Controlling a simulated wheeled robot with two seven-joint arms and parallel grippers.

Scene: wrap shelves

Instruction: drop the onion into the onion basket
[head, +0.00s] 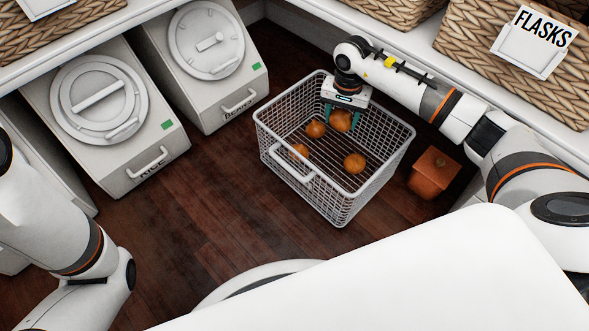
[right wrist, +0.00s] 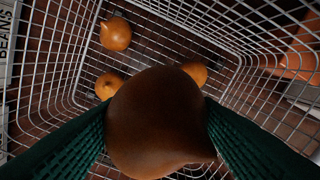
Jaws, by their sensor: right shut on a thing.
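The onion (head: 341,121) is brown and round, and it shows large in the right wrist view (right wrist: 160,125). My right gripper (head: 343,114) is shut on it, with a green finger on either side, over the far part of the wire basket (head: 366,185). The onion basket is white wire with a handle on its near left side. Several other onions lie on its floor, one at the right (head: 354,162) and one further back (head: 316,129). Whether the held onion touches the basket floor cannot be told. My left arm is at the left edge, its gripper outside the view.
Two white bins, one marked RICE (head: 105,125) and one marked BEANS (head: 205,60), stand left of the basket. A terracotta pot or box (head: 434,173) stands to its right. A woven FLASKS basket (head: 515,65) sits on the shelf above. The dark wooden floor (head: 215,205) in front is clear.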

